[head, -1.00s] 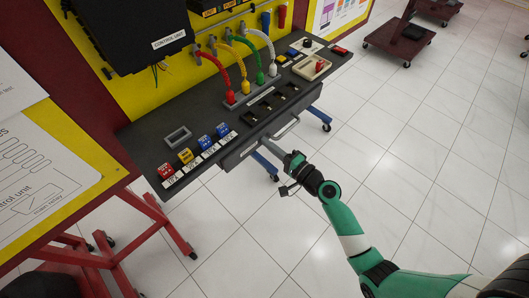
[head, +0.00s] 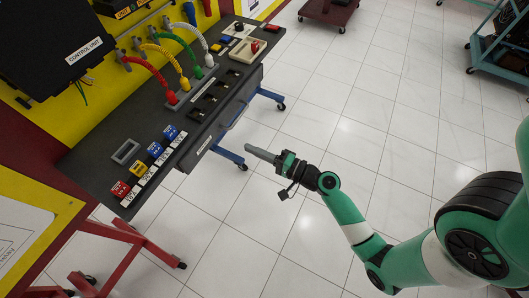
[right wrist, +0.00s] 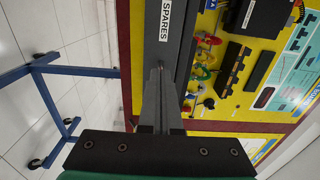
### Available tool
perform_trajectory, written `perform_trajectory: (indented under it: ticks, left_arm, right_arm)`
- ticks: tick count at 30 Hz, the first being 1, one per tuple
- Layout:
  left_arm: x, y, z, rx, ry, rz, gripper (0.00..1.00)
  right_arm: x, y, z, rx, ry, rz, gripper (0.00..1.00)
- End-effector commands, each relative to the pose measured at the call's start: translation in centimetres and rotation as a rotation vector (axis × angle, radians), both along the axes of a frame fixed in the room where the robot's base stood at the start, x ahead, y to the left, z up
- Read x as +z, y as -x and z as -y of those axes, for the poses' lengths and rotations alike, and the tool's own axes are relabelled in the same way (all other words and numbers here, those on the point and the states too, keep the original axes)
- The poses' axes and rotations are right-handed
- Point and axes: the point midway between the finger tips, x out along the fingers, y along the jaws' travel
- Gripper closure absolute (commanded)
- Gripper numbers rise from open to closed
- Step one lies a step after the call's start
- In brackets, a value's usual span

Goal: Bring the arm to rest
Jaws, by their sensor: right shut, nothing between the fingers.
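My right gripper (head: 262,155) is in the head view, held over the tiled floor in front of the dark workbench (head: 92,160). Its fingers are together with nothing between them. It is apart from the bench's front edge. In the right wrist view, the shut fingers (right wrist: 160,95) point toward the bench front with its SPARES label (right wrist: 165,20). My left gripper is not in view.
The bench carries red, yellow and blue blocks (head: 155,149), a grey frame (head: 125,151), colored cables (head: 187,62) and a beige tray (head: 247,50). A black control unit (head: 60,45) is behind. A teal cart (head: 495,45) stands at upper right. The floor between is free.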

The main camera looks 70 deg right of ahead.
Motion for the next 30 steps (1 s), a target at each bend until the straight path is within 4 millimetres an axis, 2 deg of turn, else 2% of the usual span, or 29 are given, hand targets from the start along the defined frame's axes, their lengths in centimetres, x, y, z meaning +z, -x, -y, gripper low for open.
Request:
perform_trajectory:
  ticks: [3, 7, 19, 22, 23, 26, 29, 30]
  left_arm:
    - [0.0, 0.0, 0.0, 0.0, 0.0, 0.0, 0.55]
    - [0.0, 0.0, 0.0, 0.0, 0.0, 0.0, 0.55]
    - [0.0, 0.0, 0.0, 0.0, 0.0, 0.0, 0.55]
    - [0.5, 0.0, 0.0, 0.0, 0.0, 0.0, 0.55]
    - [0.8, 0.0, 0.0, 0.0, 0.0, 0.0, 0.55]
    - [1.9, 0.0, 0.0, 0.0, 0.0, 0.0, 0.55]
    - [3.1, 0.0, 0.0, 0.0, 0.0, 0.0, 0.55]
    - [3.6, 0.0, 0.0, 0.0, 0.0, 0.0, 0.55]
  right_arm:
    - [0.0, 2.2, 0.0, -0.004, -0.002, -0.001, 1.0]
    - [0.0, 3.2, -0.2, -0.001, 0.0, 0.001, 1.0]
    - [0.1, 3.3, -0.3, 0.002, 0.0, 0.002, 1.0]
    - [0.9, 2.8, -1.1, 0.03, 0.005, 0.007, 1.0]
    - [1.6, 2.2, -1.5, 0.048, 0.014, 0.018, 1.0]
    - [6.1, -0.6, -3.0, 0.129, 0.071, 0.09, 1.0]
    - [13.2, -4.1, -5.6, 0.226, 0.179, 0.207, 1.0]
    - [16.4, -5.4, -7.0, 0.261, 0.243, 0.256, 1.0]
